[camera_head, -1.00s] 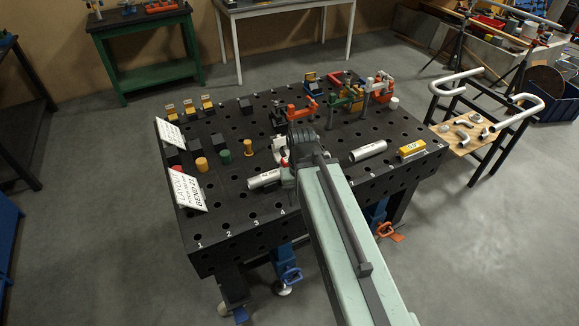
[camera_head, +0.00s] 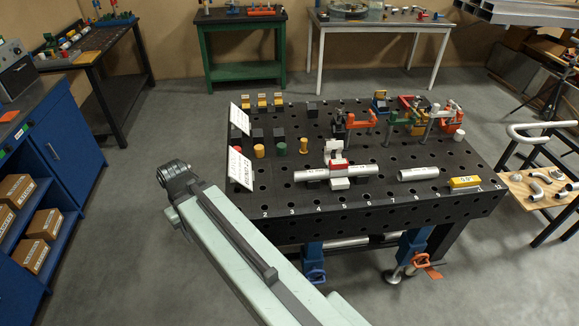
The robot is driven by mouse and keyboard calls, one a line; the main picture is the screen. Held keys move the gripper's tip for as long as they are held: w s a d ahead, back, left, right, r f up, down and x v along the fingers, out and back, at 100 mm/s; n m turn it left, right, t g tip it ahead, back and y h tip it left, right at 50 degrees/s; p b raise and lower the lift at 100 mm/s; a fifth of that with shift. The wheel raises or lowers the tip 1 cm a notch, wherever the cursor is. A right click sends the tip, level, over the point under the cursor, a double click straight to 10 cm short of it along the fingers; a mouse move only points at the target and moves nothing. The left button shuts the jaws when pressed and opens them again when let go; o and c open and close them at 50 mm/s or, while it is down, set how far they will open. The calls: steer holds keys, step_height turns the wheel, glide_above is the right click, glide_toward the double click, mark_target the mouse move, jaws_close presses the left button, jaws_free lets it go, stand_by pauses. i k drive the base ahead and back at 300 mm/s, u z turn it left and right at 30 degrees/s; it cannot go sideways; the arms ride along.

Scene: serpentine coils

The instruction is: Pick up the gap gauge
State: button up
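No thing in view can be named the gap gauge with certainty. A small yellow block (camera_head: 465,183) with a dark marking lies at the front right edge of the black perforated table (camera_head: 390,205); it may be the gauge, but the marking is too small to read. My pale green arm (camera_head: 245,262) reaches up from the bottom, and its dark joint (camera_head: 178,178) is left of the table, apart from everything on it. My gripper is not visible beyond that joint.
A silver tube (camera_head: 310,175) sits in a red and white clamp (camera_head: 337,165), with another tube (camera_head: 418,174) to its right. Several coloured clamps stand at the back right. White signs (camera_head: 240,168) stand on the left edge. Blue shelving (camera_head: 60,170) is far left, with open floor between.

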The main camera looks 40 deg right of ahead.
mark_target(338, 166)
steer(key=u, duration=1.2)
steer(key=k, duration=1.25)
steer(key=z, duration=0.65)
steer(key=i, duration=1.5)
steer(key=u, duration=0.05)
